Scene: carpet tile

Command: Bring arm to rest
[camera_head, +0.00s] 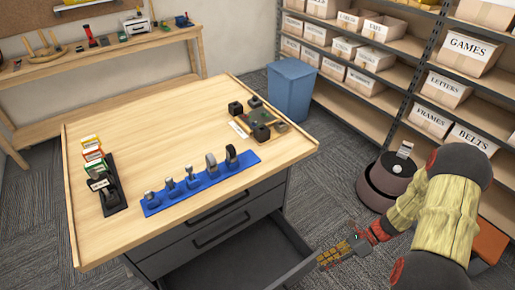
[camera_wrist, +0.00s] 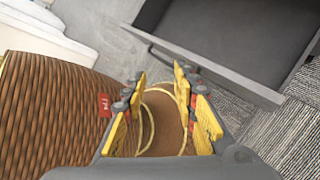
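My gripper (camera_head: 330,258) is low at the right of the wooden-topped desk, by the front panel of its open lower drawer (camera_head: 235,262). In the wrist view my gripper (camera_wrist: 160,76) has its yellow-padded fingers apart, with nothing seen held between them. The dark, empty-looking drawer (camera_wrist: 235,35) lies beyond the fingertips, at the upper right. I cannot tell whether a finger touches the drawer front. My arm, in a yellowish sleeve, reaches in from the right in the head view.
The desk top (camera_head: 180,125) carries a blue rack (camera_head: 200,185), a black holder (camera_head: 108,195) and a small board (camera_head: 262,122). A blue bin (camera_head: 290,90) stands behind. Shelves with boxes (camera_head: 466,52) line the right.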

